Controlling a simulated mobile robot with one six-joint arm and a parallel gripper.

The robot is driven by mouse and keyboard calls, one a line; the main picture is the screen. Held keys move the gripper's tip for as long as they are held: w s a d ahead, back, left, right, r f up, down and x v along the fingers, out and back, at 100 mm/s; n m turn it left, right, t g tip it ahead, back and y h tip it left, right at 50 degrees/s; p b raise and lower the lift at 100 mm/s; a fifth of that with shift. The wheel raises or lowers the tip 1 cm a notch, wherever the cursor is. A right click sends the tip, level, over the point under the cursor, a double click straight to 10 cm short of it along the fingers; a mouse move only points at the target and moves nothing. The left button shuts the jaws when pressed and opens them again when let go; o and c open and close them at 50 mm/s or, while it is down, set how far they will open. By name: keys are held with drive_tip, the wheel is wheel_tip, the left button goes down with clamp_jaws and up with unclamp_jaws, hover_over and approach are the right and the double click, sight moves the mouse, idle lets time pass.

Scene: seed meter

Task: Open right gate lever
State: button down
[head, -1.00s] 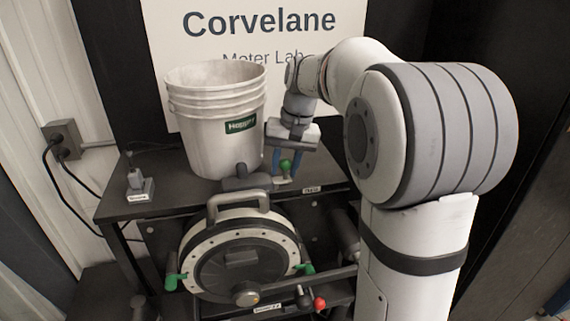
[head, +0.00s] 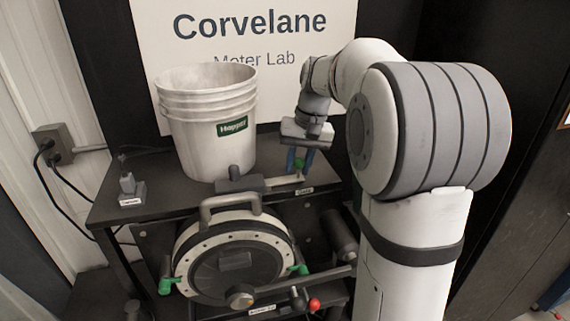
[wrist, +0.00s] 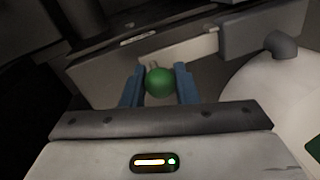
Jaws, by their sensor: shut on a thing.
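The green ball knob (head: 299,164) of the gate lever is at the right of the hopper's outlet. It shows clearly in the wrist view (wrist: 159,82). My gripper (head: 296,160) has its two blue fingers on either side of the knob, shut on it; the wrist view shows the fingers (wrist: 160,84) flanking it. A pale flat bar (head: 280,181) runs from the dark outlet block (head: 240,180) toward the knob. The white hopper bucket (head: 205,120) stands upright above the outlet, left of my gripper.
The round seed meter (head: 235,262) with a grey handle and green clips sits below the shelf. A red knob (head: 314,305) is at its lower right. A small grey device (head: 130,187) stands on the shelf's left. The wall sign (head: 250,30) is behind.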

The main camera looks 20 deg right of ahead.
drive_tip(key=shift+a, duration=0.35)
drive_tip(key=c, duration=1.2)
unclamp_jaws()
drive_tip(key=shift+o, duration=0.2)
drive_tip(key=r, duration=0.2)
drive_tip(key=d+r, duration=0.1)
drive_tip(key=r, duration=0.4)
drive_tip(key=shift+s+d+r+b, duration=0.15)
drive_tip(key=shift+d+r+b, duration=0.15)
drive_tip(key=shift+r, duration=0.05)
drive_tip(key=s+a+f+t, duration=0.1)
drive_tip(key=s+a+f, duration=0.1)
drive_tip(key=s+f, duration=0.2)
drive_tip(key=s+a+f+n+t+h, duration=0.1)
drive_tip(key=s+f, duration=0.4)
drive_tip(key=s, duration=0.6)
drive_tip(key=s+a+f+n+t+h, duration=0.1)
drive_tip(key=s+a+f, duration=0.1)
drive_tip(key=s+f, duration=0.3)
drive_tip(key=s, duration=0.3)
drive_tip(key=shift+a, duration=0.4)
